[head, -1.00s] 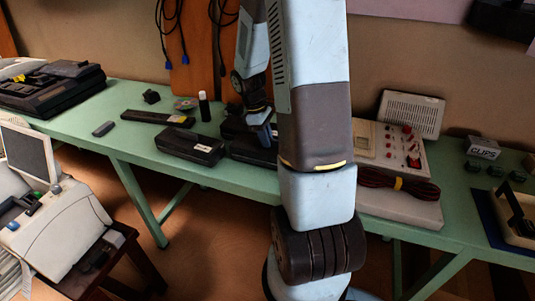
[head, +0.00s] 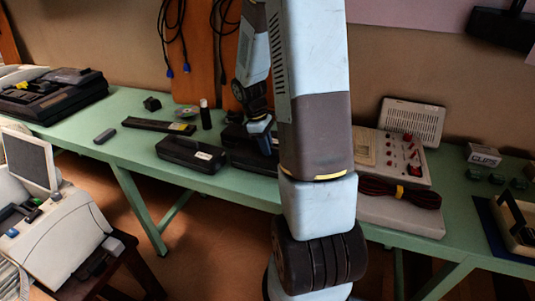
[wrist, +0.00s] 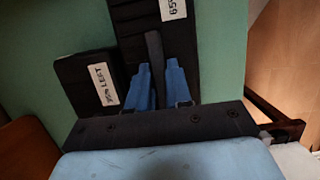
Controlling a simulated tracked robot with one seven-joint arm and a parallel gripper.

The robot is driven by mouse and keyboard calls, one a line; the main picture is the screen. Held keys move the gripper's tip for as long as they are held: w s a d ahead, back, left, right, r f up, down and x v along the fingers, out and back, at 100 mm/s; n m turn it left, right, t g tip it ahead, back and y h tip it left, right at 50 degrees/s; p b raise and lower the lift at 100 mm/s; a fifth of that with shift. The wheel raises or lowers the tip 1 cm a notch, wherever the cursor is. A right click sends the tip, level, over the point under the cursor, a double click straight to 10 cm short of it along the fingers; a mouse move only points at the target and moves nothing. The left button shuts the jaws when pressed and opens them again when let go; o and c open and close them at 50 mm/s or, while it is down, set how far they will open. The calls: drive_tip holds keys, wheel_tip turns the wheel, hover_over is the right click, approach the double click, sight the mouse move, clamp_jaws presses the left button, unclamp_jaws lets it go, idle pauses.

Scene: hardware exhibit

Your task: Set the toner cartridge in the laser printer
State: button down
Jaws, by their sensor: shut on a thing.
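In the wrist view, my gripper (wrist: 161,88) has its blue fingers shut on a dark grey upright bar (wrist: 154,60). The bar stands over a black ribbed body (wrist: 140,22), which looks like the toner cartridge, with a white label at its far end. In the head view, my gripper (head: 261,126) is low over a black box (head: 248,151) on the green bench, partly hidden by my arm. I cannot tell whether the held thing touches the bench. A pale machine (head: 62,232) with a raised grey panel, at the left, may be the laser printer.
Another long black box (head: 190,153) lies to the left on the green bench (head: 130,152). A labelled black box (wrist: 92,80) sits beside my fingers. A dark machine (head: 52,94) stands far left; a control panel (head: 400,158) and red-black cables (head: 400,191) lie right.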

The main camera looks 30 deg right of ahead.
drive_tip(key=shift+r, duration=0.55)
wheel_tip(320, 180, up, 2)
drive_tip(key=shift+r, duration=0.25)
drive_tip(key=s+a+r, duration=0.6)
drive_tip(key=s+r, duration=0.3)
drive_tip(key=s, duration=0.3)
drive_tip(key=shift+s+a+r, duration=0.15)
drive_tip(key=shift+a+r, duration=0.15)
drive_tip(key=shift+s, duration=0.1)
